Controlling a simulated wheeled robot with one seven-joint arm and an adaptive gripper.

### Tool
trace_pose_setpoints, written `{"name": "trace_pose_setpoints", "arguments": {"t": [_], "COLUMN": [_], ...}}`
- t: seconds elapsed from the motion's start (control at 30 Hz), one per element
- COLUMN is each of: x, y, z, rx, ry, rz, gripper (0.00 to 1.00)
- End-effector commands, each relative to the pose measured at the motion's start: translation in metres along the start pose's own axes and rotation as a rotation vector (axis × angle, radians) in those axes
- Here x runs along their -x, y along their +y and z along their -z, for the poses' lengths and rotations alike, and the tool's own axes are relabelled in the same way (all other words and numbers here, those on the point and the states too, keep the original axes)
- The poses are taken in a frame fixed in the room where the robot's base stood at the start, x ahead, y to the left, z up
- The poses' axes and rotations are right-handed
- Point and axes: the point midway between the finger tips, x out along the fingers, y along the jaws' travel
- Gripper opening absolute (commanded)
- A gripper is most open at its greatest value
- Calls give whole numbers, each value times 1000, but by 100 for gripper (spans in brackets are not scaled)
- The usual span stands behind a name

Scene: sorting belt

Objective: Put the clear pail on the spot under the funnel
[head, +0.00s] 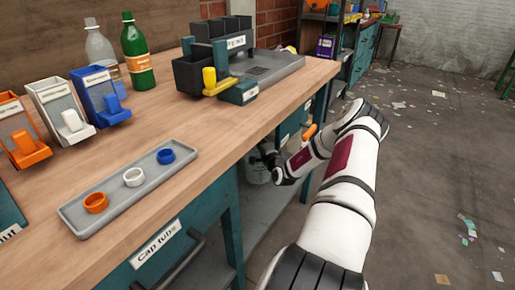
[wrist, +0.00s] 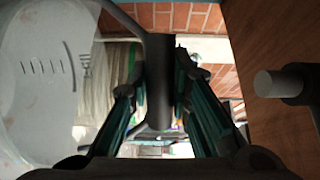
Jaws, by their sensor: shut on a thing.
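The clear pail (wrist: 35,75) fills the left of the wrist view, with dark measuring marks on its see-through wall. Its dark handle (wrist: 160,85) runs up between the fingers of my gripper (wrist: 158,100), which is shut on it. In the head view the pail (head: 257,170) shows only in part, low beside the bench's front edge, with my gripper (head: 272,160) at its right. The bench and my arm hide the rest. I cannot make out the funnel or the spot under it in either view.
The wooden bench (head: 225,125) holds a grey tray (head: 130,190) of coloured rings, dispensers (head: 60,110), bottles (head: 138,55) and a dark unit with a yellow lever (head: 210,80). An orange handle (head: 310,131) juts from the bench front. The floor (head: 430,150) at right is open, with paper scraps.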

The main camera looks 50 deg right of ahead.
Motion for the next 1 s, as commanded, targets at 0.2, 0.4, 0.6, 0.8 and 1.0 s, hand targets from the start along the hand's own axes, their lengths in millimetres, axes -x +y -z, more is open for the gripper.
{"name": "trace_pose_setpoints", "arguments": {"t": [0.2, 0.4, 0.6, 0.8, 1.0], "x": [0, 0, 1, 1, 1], "y": [26, 24, 27, 27, 25], "z": [0, 0, 0, 0, 0], "rx": [-2, 0, -1, -1, -1], "ry": [1, 0, 0, 0, 0], "rz": [1, 1, 0, 0, 0], "gripper": [0, 0, 27, 38, 38]}}
